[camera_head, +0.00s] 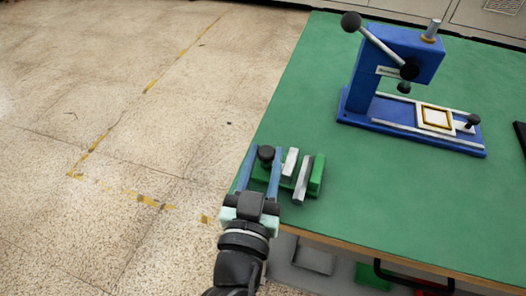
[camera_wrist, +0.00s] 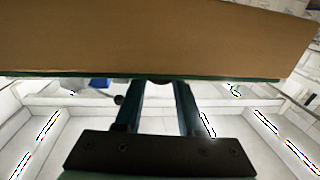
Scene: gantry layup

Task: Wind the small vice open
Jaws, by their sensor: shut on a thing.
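The small vice (camera_head: 317,175) is green with two pale grey jaw plates, and sits near the left edge of the green bench top. A narrow gap shows between the jaw plates (camera_head: 302,182). Its black knob (camera_head: 266,153) is at the left end. My gripper (camera_head: 263,152) reaches in from the front with its two blue fingers on either side of the knob, and is shut on it. In the wrist view my gripper (camera_wrist: 159,84) shows both fingers, with a dark rounded part between the tips. The vice's screw is mostly hidden.
A blue press (camera_head: 393,55) with a long black-knobbed lever stands at the back right of the bench (camera_head: 300,75). Open speckled floor lies to the left. A drawer or shelf with a black handle (camera_head: 410,280) is below the front edge. The bench's brown board (camera_wrist: 150,40) fills the wrist view's top.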

